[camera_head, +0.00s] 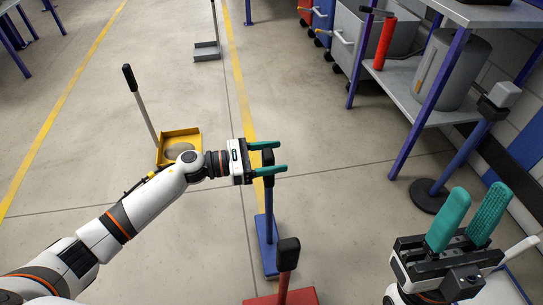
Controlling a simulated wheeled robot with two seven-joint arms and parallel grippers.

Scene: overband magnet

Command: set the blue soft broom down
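The blue soft broom (269,222) stands upright, its blue head (267,258) low at the floor beside the yellow line. Its black grip is at the top. My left gripper (281,157) is at that grip, with its two green fingers spread on either side of it. The fingers look wide apart, with a gap around the grip; the lower finger hides part of it. Whether a finger touches the grip is hard to see. My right gripper (475,208) is empty and open at the lower right, away from the broom.
A red tool with a black grip (288,254) stands just in front of the blue broom. A yellow long-handled dustpan (180,137) is left, a grey one (207,51) further back. A bench with a shelf (410,94) and a blue post (461,152) stand right.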

